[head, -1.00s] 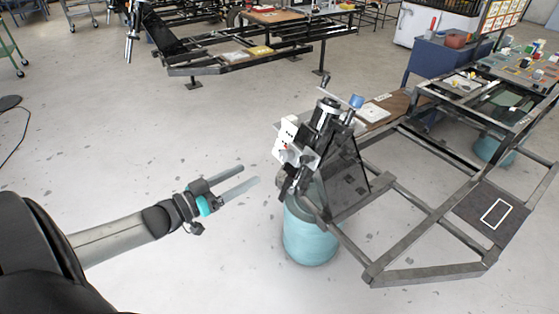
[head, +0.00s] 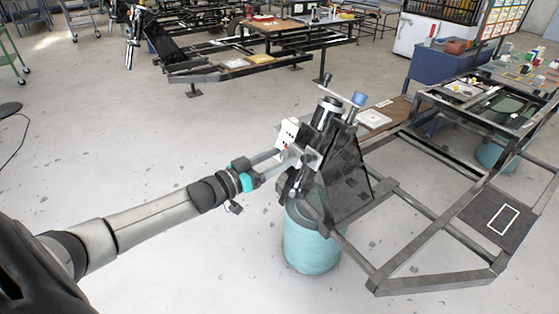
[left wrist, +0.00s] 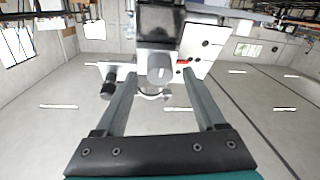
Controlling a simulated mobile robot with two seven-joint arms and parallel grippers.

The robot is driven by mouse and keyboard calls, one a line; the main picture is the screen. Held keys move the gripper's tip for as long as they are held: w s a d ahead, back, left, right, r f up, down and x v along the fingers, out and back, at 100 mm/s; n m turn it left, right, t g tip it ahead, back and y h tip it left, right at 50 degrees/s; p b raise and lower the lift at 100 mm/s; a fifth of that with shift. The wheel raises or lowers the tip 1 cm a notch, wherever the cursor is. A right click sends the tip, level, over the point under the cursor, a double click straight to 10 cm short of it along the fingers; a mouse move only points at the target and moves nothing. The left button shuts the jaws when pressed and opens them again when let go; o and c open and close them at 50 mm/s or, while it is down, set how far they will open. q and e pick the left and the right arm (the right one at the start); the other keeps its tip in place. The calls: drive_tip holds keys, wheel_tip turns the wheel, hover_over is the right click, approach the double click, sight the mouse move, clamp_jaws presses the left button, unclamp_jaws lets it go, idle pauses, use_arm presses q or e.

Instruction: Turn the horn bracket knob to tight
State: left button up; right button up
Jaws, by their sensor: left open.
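My left gripper (head: 281,157) is open, with its fingertips at the white plate (head: 289,129) on the suspension assembly. In the left wrist view a round grey knob (left wrist: 160,68) sits between the two open fingers (left wrist: 158,82), apparently just beyond their tips; I cannot tell whether they touch it. The white plate (left wrist: 203,50) with dark holes and a red mark (left wrist: 183,62) is behind and right of the knob. A black knob (left wrist: 108,86) sits outside the left finger. In the head view the fingers and bracket hide the grey knob. My right gripper is not in view.
The assembly stands on a dark steel frame (head: 425,281) above a teal drum (head: 311,245). A blue-capped part (head: 358,99) rises beside it. Open floor (head: 150,120) lies to the left. Benches and another frame (head: 235,72) stand behind.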

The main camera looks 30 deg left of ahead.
use_arm(q)
drive_tip(key=shift+w, duration=0.3)
clamp_jaws()
idle(0.6)
